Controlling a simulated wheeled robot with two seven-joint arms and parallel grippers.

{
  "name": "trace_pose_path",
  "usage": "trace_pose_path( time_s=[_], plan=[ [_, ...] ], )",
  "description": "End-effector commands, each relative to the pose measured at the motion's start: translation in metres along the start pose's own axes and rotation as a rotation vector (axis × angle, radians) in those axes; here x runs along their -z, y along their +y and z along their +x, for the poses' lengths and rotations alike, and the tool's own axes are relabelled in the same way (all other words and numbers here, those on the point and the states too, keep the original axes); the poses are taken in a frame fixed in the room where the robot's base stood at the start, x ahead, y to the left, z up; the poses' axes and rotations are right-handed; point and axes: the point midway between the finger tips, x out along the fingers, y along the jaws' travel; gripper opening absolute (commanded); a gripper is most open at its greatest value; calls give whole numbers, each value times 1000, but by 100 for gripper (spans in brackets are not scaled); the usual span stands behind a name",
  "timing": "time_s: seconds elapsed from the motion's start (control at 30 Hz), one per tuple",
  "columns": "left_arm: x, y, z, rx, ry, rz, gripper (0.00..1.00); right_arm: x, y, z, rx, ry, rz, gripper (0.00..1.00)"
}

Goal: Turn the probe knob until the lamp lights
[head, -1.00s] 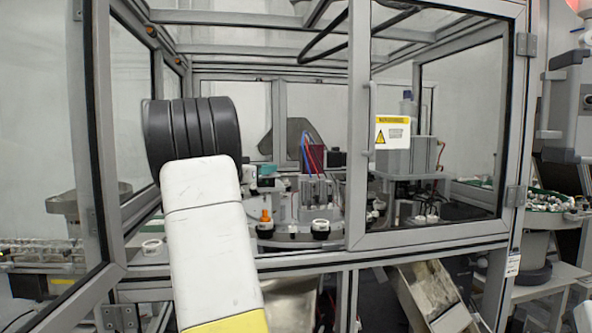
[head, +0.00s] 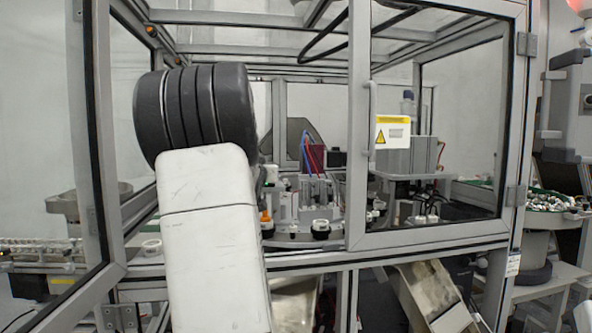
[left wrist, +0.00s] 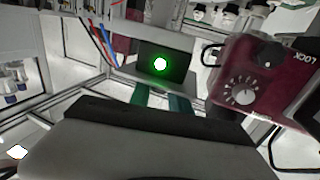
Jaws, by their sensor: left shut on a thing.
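In the left wrist view a lamp (left wrist: 160,64) glows bright green on a small black box (left wrist: 178,68). My left gripper (left wrist: 161,99) shows there as two teal fingers just below the lamp, mostly covered by its own grey body. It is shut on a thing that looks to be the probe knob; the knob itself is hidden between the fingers. In the head view my left arm covers this gripper. My right gripper is in neither view.
A dark red unit (left wrist: 285,75) with a white dial and a LOCK label is right of the fingers. In the head view the cell's frame post (head: 358,130) and warning-sign panel (head: 393,132) stand right of my arm. Fixtures crowd the deck.

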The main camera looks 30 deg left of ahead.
Motion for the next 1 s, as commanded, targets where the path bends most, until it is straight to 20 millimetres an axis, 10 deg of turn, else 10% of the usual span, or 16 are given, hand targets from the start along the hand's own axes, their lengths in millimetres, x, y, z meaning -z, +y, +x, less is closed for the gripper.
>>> trace_pose_path(
  time_s=[1.0],
  plan=[
    [1, 0, 0, 170, 4, 1, 0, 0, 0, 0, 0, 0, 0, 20]
  ],
)
